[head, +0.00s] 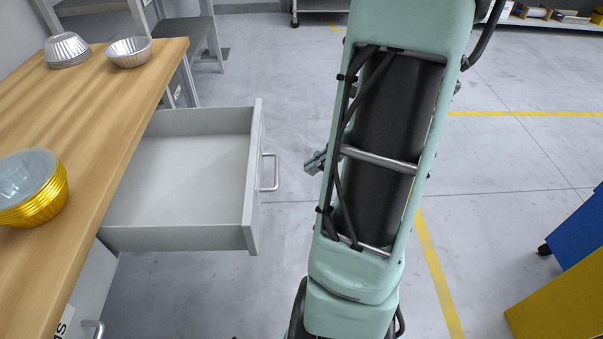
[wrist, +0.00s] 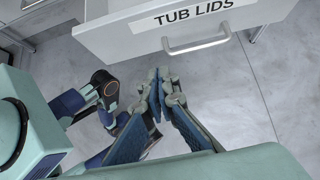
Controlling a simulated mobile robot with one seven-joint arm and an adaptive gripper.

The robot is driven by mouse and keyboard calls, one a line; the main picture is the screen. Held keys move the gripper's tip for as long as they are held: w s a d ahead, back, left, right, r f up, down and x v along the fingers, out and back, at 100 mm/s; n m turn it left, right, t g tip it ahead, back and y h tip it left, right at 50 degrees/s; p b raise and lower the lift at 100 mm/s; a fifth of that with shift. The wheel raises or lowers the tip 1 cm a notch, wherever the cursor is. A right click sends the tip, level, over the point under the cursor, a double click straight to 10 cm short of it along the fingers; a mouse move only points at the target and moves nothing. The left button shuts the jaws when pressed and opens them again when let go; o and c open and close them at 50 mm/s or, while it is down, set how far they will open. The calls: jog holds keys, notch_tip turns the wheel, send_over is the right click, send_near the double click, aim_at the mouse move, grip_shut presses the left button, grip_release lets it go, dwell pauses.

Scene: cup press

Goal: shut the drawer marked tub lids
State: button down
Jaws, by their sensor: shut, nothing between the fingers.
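The drawer marked tub lids (head: 180,180) stands pulled well out from under the wooden worktop in the head view, and its visible inside is empty. Its front with the label TUB LIDS and a bar handle (wrist: 197,46) shows at the top of the wrist view. My gripper (wrist: 155,112) is shut and empty, in front of the drawer face and apart from the handle. In the head view only a small part of my gripper (head: 316,160) shows to the right of the handle; my arm hides the rest.
The wooden worktop (head: 95,105) on the left carries stacked foil cups (head: 67,50), a foil cup (head: 129,52) and gold cups (head: 35,190). A lower drawer or door with a handle (head: 93,328) is below. Blue and yellow bins (head: 560,290) stand at right. The floor between is clear.

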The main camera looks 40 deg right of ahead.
aim_at(259, 192)
jog(key=b+x, duration=0.1)
jog(key=x, duration=0.2)
jog(key=r+b+x, duration=0.1)
jog(key=x, duration=0.3)
jog(key=a+b+x, duration=0.1)
jog(key=x, duration=0.2)
jog(key=shift+w+a, duration=0.3)
jog(key=shift+w, duration=0.2)
jog(key=shift+w+a, duration=0.35)
jog(key=shift+a, duration=0.15)
jog(key=shift+w, duration=0.1)
